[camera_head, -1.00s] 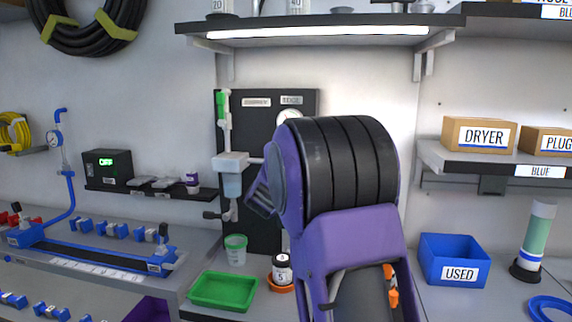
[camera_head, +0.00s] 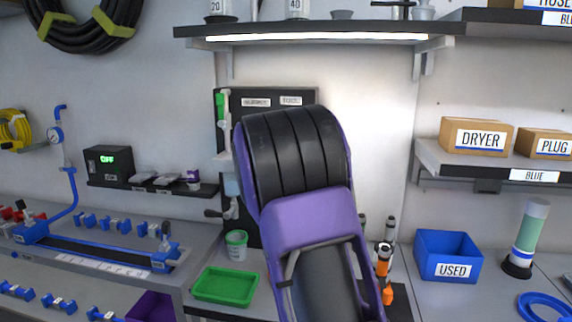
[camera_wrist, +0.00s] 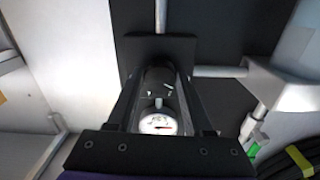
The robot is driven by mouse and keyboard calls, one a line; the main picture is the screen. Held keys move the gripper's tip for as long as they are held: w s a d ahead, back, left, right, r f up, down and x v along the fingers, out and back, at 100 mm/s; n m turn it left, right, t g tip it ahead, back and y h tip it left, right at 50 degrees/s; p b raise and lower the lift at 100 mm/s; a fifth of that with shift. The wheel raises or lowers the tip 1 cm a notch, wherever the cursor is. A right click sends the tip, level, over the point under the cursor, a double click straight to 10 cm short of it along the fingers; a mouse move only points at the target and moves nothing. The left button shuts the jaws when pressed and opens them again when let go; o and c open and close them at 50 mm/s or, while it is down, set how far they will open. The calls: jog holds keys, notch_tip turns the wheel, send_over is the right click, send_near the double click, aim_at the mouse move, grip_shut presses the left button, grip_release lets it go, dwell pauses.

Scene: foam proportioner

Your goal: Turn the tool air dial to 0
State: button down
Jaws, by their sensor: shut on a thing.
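In the wrist view my gripper (camera_wrist: 160,76) is shut on a dark round knob (camera_wrist: 158,80), which I take for the tool air dial, with one finger on each side. A white round gauge (camera_wrist: 157,122) with a red needle shows between the fingers; its numbers are too small to read. In the head view the dark panel (camera_head: 236,97) with two small labels stands behind my arm. My arm hides my gripper, the dial and the gauge there.
A green tray (camera_head: 225,286) and a small cup (camera_head: 236,247) are at the lower left of my arm. Orange-and-black tools (camera_head: 384,262) stand just to its right, near a blue bin (camera_head: 447,257). In the wrist view a pale fixture (camera_wrist: 270,85) is at the right.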

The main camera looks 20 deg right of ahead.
jog(key=shift+r+n+p, duration=0.15)
jog(key=shift+n+p, duration=0.45)
jog(key=shift+n, duration=1)
jog(key=shift+c, duration=1.5)
grip_release()
jog(key=v, duration=1.7)
jog(key=shift+s, duration=0.2)
jog(key=shift+a, duration=0.2)
